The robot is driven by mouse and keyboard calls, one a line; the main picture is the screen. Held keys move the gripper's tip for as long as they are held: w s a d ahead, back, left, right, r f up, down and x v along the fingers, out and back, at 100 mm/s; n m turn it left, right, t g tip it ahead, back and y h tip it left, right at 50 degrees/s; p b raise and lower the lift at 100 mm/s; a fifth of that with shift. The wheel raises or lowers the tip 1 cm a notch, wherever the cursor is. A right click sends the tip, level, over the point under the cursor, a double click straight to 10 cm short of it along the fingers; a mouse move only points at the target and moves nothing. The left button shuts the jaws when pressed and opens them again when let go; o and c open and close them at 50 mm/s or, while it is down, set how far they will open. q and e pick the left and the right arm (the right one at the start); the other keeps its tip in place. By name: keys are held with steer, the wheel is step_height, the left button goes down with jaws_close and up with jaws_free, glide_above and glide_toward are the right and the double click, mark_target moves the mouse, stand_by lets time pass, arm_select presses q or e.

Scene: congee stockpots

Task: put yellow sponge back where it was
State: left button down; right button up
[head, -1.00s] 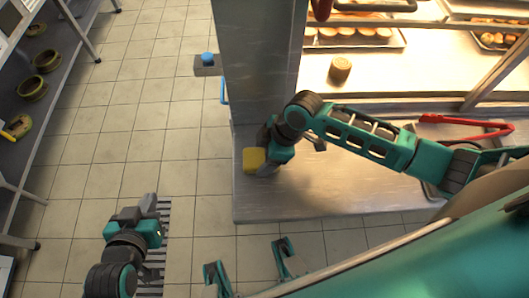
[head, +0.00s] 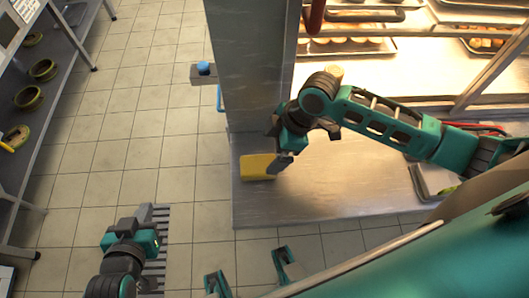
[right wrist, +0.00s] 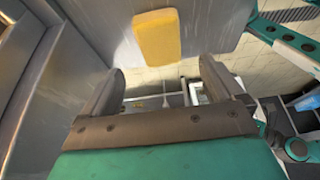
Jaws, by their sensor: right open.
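The yellow sponge (head: 257,167) lies on the steel counter (head: 300,197), near its left end and beside the grey pillar. My right gripper (head: 279,160) is just to the right of the sponge in the head view. In the right wrist view the sponge (right wrist: 157,38) lies beyond the fingertips of my open right gripper (right wrist: 161,75), with nothing between the fingers. My left gripper (head: 147,243) is low over the floor at the lower left, away from the counter; its finger opening is unclear.
The grey pillar (head: 250,70) rises at the counter's back left. A shelf with green bowls (head: 42,70) stands far left. The counter's front middle is clear.

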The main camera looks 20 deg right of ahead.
steer(key=v, duration=0.4)
steer(key=a+f+m+t, duration=0.1)
steer(key=m, duration=0.1)
steer(key=a+f+m+t+y, duration=0.1)
steer(key=m+t, duration=0.1)
steer(key=a+f+m+t, duration=0.1)
steer(key=a+t, duration=0.1)
steer(key=shift+w+m+y+p, duration=0.3)
steer(key=shift+w+m, duration=0.05)
steer(key=shift+m, duration=0.05)
steer(key=m+t, duration=0.1)
steer(key=s+d+f+m+t+h, duration=0.1)
steer(key=d+m+t, duration=0.1)
steer(key=shift+s+d+f+m, duration=0.1)
steer(key=shift+s+f+m, duration=0.2)
steer(key=shift+s+m, duration=0.1)
steer(key=s+d+m+h, duration=0.1)
steer(key=s+d+f+m+t+h, duration=0.1)
steer(key=s+d, duration=0.1)
steer(key=shift+s+d+f+m+t+h, duration=0.1)
steer(key=shift+s+d+m+t+h, duration=0.1)
steer(key=shift+d+m+t+h, duration=0.1)
step_height(320, 180, up, 2)
steer(key=p, duration=0.2)
steer(key=shift+s+d+p, duration=0.1)
steer(key=shift+p, duration=0.3)
